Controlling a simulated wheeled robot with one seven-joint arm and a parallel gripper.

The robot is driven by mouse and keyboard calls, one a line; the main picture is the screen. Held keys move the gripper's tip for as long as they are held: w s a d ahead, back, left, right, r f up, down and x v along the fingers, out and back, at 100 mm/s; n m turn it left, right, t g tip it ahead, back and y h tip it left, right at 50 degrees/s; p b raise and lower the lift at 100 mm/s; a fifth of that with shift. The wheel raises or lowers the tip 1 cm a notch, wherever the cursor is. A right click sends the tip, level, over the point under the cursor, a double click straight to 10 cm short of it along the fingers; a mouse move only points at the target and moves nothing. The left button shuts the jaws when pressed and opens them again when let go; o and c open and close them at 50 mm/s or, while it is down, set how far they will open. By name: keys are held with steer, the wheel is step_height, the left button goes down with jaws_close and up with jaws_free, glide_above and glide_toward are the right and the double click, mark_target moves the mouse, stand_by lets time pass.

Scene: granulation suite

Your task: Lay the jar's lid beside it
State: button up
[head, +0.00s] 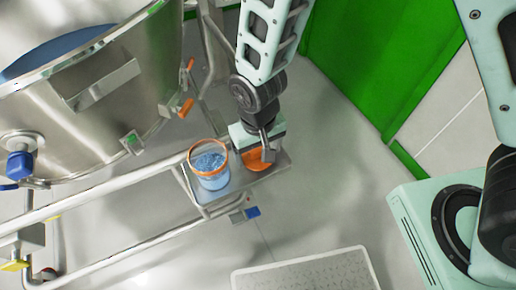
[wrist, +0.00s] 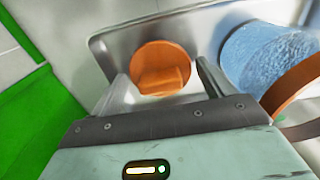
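The clear jar (head: 210,172) stands upright and uncovered on a small metal shelf (head: 228,190), with blue granular contents and an orange rim. It also shows at the right of the wrist view (wrist: 268,55), partly cut off. The round orange lid (head: 254,161) lies on the shelf to the right of the jar, apart from it. In the wrist view the lid (wrist: 162,52) appears flat with its grip bar up. My gripper (head: 264,148) is right over the lid. Its two fingers (wrist: 161,80) are spread apart with nothing clamped between them, near the lid's grip bar.
A large steel vessel (head: 95,95) with a clamp and valves fills the left. Steel rails (head: 110,185) run beside the shelf. A green panel (head: 385,60) stands at the upper right. A light flat panel (head: 305,272) lies below. The floor right of the shelf is clear.

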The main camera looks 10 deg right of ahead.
mark_target(258, 150)
steer(key=shift+r, duration=0.1)
step_height(258, 150, up, 12)
steer(key=p, duration=0.1)
steer(key=s+d+r+n, duration=0.4)
steer(key=s+d+r, duration=0.3)
steer(key=s+r, duration=0.2)
steer(key=shift+s+d+r+y, duration=0.2)
steer(key=shift+s+d+y, duration=0.15)
steer(key=shift+s, duration=0.85)
steer(key=shift+r+p, duration=0.1)
steer(key=shift+p, duration=0.2)
step_height(258, 150, up, 7)
steer(key=p, duration=0.7)
